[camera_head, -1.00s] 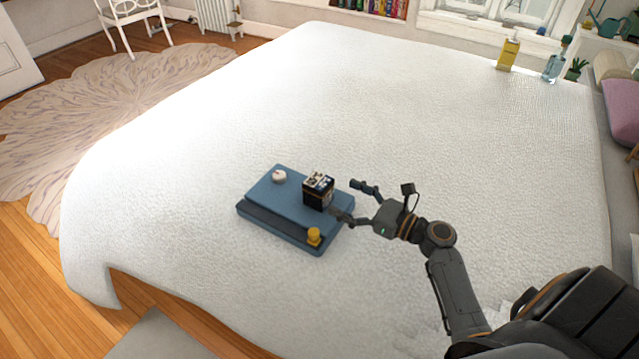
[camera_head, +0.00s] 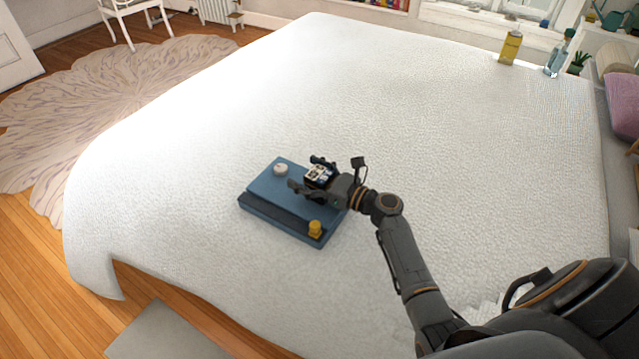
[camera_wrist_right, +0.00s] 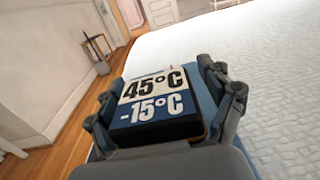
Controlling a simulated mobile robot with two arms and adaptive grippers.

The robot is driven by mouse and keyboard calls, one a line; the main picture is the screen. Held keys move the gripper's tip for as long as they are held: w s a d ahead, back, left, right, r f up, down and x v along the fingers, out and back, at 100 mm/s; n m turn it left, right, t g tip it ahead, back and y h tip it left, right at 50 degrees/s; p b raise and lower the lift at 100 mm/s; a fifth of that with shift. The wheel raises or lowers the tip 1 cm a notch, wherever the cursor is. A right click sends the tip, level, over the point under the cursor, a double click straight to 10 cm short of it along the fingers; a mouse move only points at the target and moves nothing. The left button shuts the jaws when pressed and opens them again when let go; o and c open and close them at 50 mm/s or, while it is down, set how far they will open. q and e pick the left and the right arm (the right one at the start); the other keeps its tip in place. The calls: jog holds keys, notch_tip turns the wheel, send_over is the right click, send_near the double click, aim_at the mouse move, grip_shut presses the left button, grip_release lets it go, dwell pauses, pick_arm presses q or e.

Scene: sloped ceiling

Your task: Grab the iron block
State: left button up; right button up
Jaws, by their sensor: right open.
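A dark block (camera_head: 319,177) with a patterned top stands on a blue platform (camera_head: 262,196) on the bed. In the right wrist view the block (camera_wrist_right: 155,100) has a white and blue label reading 45°C and -15°C. I cannot tell from the frames whether it is iron. My right gripper (camera_head: 308,175) is open, with one finger on each side of the block. In the right wrist view the fingers of the gripper (camera_wrist_right: 160,90) flank it; whether they touch it cannot be told. The block's lower part is partly hidden by the gripper. My left gripper is not in view.
The platform also carries a white round piece (camera_head: 280,169) and a yellow knob (camera_head: 315,228). A yellow bottle (camera_head: 510,48) and a clear blue bottle (camera_head: 556,58) stand at the far right. The white bed cover (camera_head: 220,110) around the platform is clear.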

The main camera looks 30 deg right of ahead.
grip_shut()
jog(key=shift+r, duration=0.15)
dwell(0.4)
